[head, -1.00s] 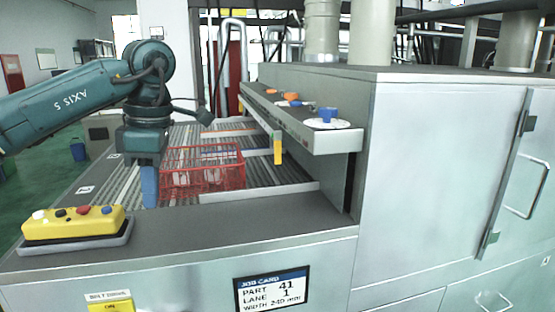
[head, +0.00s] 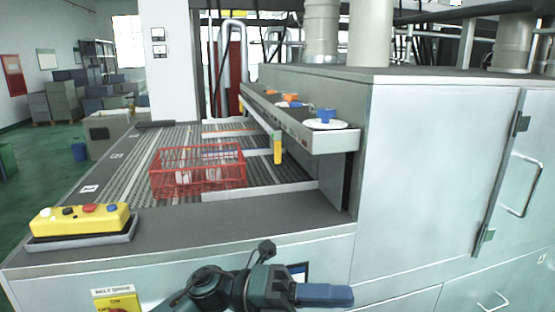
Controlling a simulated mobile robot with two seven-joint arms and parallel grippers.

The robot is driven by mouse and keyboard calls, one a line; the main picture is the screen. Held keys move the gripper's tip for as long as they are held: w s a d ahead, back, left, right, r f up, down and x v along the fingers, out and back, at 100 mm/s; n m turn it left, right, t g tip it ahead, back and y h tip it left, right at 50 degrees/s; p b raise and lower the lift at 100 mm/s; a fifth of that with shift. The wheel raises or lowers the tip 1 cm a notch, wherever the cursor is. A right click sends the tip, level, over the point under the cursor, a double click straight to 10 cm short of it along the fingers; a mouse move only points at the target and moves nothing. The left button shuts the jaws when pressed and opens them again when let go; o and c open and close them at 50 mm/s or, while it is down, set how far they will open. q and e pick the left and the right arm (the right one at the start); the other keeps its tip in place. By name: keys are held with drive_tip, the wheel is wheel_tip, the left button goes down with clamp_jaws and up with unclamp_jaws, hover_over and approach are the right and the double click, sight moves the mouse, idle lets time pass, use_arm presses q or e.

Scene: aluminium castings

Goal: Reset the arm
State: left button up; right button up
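My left gripper (head: 325,295) is low in the head view, in front of the machine's front panel. Its dark teal arm comes up from the bottom edge. Its blue fingers point to the right and show side-on as one block, so I cannot see a gap or anything held. It is apart from the red crate (head: 197,170). My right gripper is not in view.
The red wire crate stands on the striped conveyor bed (head: 130,165) with pale parts inside. A yellow button box (head: 80,222) sits at the front left corner. A ledge (head: 310,130) with a blue knob overhangs at right. A job card is mostly hidden behind my arm.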

use_arm(q)
drive_tip(key=w+a+f+n+t+y, duration=0.25)
drive_tip(key=a+f+n+t, duration=0.3)
drive_tip(key=n+t, duration=0.7)
drive_tip(key=w+a+f+n+t+y, duration=0.2)
drive_tip(key=a+f+n+t+y, duration=0.3)
drive_tip(key=n+t, duration=0.75)
drive_tip(key=s+a+f+n+g+y, duration=0.4)
drive_tip(key=s+f+n, duration=0.3)
drive_tip(key=f, duration=0.4)
drive_tip(key=s+a+f+n+g+y, duration=0.4)
drive_tip(key=s+a+f+n, duration=0.3)
drive_tip(key=f+n, duration=0.2)
drive_tip(key=shift+a+f+g+y+p, duration=0.15)
drive_tip(key=shift+f+g+y+p, duration=0.2)
drive_tip(key=shift+f+g, duration=0.5)
